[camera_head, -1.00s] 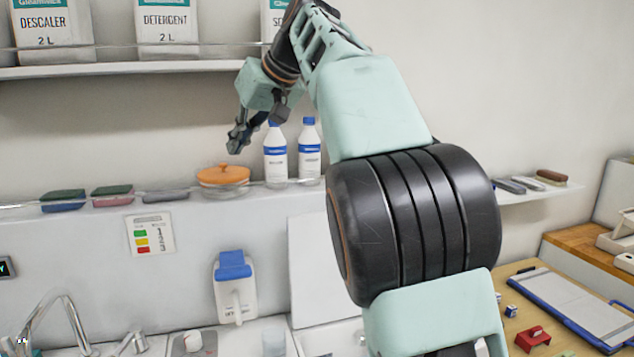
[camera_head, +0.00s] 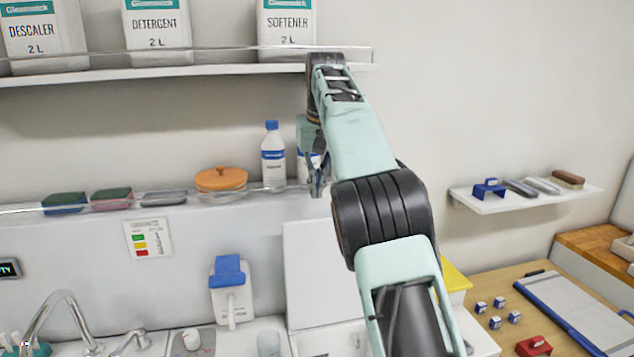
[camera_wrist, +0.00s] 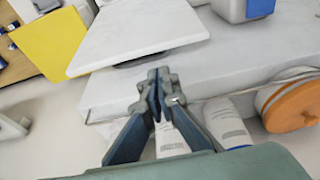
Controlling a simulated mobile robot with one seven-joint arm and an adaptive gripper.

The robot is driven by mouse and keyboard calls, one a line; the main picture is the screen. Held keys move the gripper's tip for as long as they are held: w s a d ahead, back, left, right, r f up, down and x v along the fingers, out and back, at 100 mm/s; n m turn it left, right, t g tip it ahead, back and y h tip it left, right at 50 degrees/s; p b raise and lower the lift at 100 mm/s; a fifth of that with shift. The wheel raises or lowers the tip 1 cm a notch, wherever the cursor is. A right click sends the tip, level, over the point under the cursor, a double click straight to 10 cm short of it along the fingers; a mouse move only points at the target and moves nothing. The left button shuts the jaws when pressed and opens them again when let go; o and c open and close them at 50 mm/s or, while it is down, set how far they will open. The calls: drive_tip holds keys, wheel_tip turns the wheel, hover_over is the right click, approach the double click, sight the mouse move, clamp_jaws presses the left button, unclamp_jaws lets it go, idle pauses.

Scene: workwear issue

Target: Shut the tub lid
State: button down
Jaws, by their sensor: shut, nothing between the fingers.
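A flat white panel (camera_head: 315,268), which looks like the raised lid of the tub, stands upright against the wall behind the counter. The same pale panel (camera_wrist: 140,30) shows at the top of the wrist view. The tub body is mostly hidden behind my arm in the head view, so I cannot make it out clearly. My gripper (camera_head: 317,192) is shut and empty, in front of the narrow shelf and above the panel. In the wrist view my gripper's fingertips (camera_wrist: 158,82) are together, apart from the panel.
A blue-capped bottle (camera_head: 272,155) and an orange-lidded dish (camera_head: 220,180) stand on the shelf left of my gripper; a second bottle is partly behind it. A blue-and-white dispenser (camera_head: 231,290) hangs below. A yellow object (camera_head: 455,279) is right of my arm.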

drive_tip(key=b+x, duration=0.1)
drive_tip(key=x, duration=0.6)
drive_tip(key=shift+s, duration=0.1)
